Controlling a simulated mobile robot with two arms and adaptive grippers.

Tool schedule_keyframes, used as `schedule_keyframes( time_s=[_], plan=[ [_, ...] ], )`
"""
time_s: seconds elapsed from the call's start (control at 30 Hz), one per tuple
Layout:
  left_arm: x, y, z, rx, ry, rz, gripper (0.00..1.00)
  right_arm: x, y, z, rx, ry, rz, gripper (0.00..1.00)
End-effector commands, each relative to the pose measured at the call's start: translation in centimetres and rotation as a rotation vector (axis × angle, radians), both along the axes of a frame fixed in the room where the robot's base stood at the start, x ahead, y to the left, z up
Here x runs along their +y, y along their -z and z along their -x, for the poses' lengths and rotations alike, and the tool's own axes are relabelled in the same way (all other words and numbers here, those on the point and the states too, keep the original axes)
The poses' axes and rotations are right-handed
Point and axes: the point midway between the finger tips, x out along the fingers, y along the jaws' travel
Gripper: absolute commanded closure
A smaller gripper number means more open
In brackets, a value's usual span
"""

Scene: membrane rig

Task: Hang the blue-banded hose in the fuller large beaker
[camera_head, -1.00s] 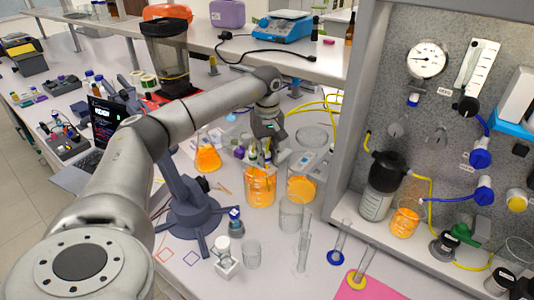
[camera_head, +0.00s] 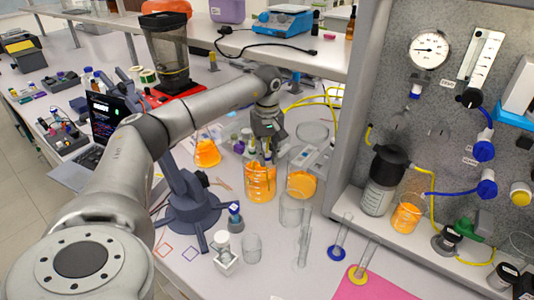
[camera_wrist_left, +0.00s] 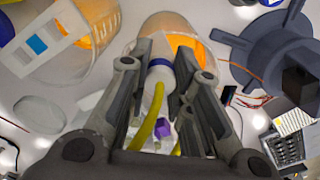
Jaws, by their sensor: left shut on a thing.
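My left gripper (camera_head: 266,155) is directly above a large beaker of orange liquid (camera_head: 260,183). In the left wrist view its fingers (camera_wrist_left: 165,75) are shut on the blue-banded hose (camera_wrist_left: 157,98), a yellow tube with a white end and a blue band. The white end points toward the beaker's mouth in the wrist view (camera_wrist_left: 182,22); I cannot tell whether it is below the rim. A second vessel with orange liquid (camera_head: 301,184) stands just right of the first and looks less full. My right gripper is not in view.
An empty clear beaker (camera_head: 291,212), a glass cylinder (camera_head: 304,245) and a smaller beaker (camera_head: 252,248) stand in front. A flask of orange liquid (camera_head: 206,152) is to the left. Yellow tubing (camera_head: 318,102) lies behind. The rig panel (camera_head: 445,120) bounds the right side.

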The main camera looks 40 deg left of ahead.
Motion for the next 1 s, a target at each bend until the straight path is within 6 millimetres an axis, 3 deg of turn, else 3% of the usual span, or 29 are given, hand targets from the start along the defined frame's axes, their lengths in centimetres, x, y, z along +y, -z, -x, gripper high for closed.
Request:
schedule_keyframes(
  time_s=[0.23,0.27,0.47,0.8,1.0],
  plan=[
    [0.0,0.3,0.0,0.000,0.000,0.000,1.00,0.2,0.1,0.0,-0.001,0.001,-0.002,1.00],
    [0.0,0.3,0.0,0.000,0.000,0.000,0.79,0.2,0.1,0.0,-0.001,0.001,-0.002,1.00],
    [0.0,0.3,0.0,0.000,0.000,0.000,0.55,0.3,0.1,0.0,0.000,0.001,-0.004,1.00],
    [0.0,0.0,0.0,-0.001,0.000,0.001,0.55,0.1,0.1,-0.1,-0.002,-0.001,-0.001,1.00],
    [0.0,-2.8,-0.1,-0.005,0.000,0.001,0.55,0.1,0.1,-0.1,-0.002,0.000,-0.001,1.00]
  ],
)
